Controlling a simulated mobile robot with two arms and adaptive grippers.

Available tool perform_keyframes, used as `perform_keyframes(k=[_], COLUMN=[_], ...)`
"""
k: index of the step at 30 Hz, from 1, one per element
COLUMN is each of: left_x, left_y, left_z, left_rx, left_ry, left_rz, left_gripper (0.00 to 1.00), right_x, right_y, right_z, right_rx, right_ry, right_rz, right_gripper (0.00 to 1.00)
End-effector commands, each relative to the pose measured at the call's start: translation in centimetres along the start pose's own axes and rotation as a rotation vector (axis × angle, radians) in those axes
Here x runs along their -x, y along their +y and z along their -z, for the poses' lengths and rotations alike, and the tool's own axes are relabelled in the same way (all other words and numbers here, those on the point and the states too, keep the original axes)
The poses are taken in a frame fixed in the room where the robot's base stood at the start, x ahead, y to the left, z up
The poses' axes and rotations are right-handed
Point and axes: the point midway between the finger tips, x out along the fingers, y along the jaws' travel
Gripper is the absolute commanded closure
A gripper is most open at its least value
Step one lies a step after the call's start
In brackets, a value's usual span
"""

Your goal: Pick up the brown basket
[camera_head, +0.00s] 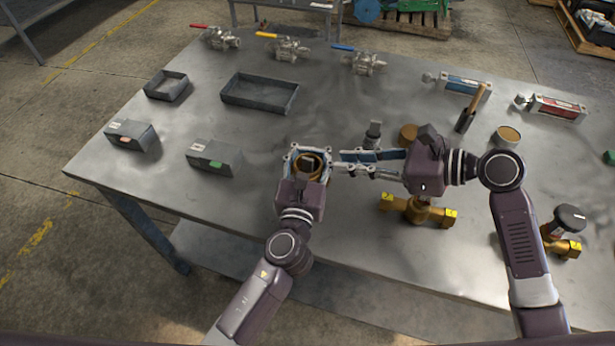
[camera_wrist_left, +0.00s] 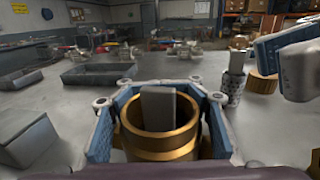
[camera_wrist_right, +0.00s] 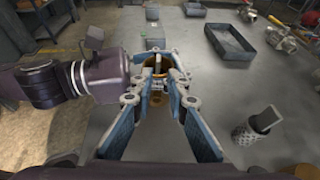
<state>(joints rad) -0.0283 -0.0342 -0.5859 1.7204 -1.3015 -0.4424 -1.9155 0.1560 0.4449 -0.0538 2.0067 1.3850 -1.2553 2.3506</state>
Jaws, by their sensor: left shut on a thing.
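In the left wrist view the cylinder (camera_wrist_left: 158,148) stands upright between the blue pads of my left gripper (camera_wrist_left: 160,115). My left gripper (camera_head: 307,160) is shut on it near the table's middle. A grey block (camera_wrist_left: 165,107) shows inside its mouth. My right gripper (camera_head: 350,164) is open and points left towards the cylinder, its tips close to my left gripper. The right wrist view shows the cylinder (camera_wrist_right: 153,78) just beyond its tips. The cylinder's underside is hidden.
A knurled grey part (camera_head: 373,135) and a brown disc (camera_head: 408,135) stand behind my right gripper. A brass valve (camera_head: 418,210) lies in front of it. Dark trays (camera_head: 260,92) and grey boxes (camera_head: 215,157) are at left. Several valves (camera_head: 285,46) line the back.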

Motion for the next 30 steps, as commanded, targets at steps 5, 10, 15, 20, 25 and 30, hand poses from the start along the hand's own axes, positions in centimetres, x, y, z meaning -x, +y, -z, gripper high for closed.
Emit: perform_keyframes(k=[5, 10, 15, 20, 25, 30], left_x=[0.0, 0.0, 0.0, 0.0, 0.0, 0.0], left_y=[0.0, 0.1, 0.0, 0.0, 0.1, 0.1], left_z=[0.0, 0.0, 0.0, 0.0, 0.1, 0.1], left_rx=[0.000, 0.000, 0.000, 0.000, 0.000, 0.000], left_ry=[0.001, 0.001, 0.001, 0.001, 0.001, 0.001], left_rz=[-0.001, -0.001, 0.000, -0.001, -0.001, -0.001], left_gripper=[1.00, 1.00, 1.00, 1.00, 1.00, 1.00], right_x=[-2.1, -3.5, -6.1, -7.5, -7.6, -7.6], right_y=[0.0, 0.1, 0.3, 0.3, 0.3, 0.3], right_z=[-0.1, -0.2, -0.4, -0.4, -0.3, -0.3], right_rx=[0.001, 0.003, 0.001, 0.003, 0.003, 0.003], right_ry=[-0.001, -0.002, -0.003, -0.001, 0.000, 0.000], right_rz=[0.000, -0.001, -0.001, 0.000, 0.001, 0.001], right_gripper=[0.85, 0.85, 0.85, 0.85, 0.85, 0.96])
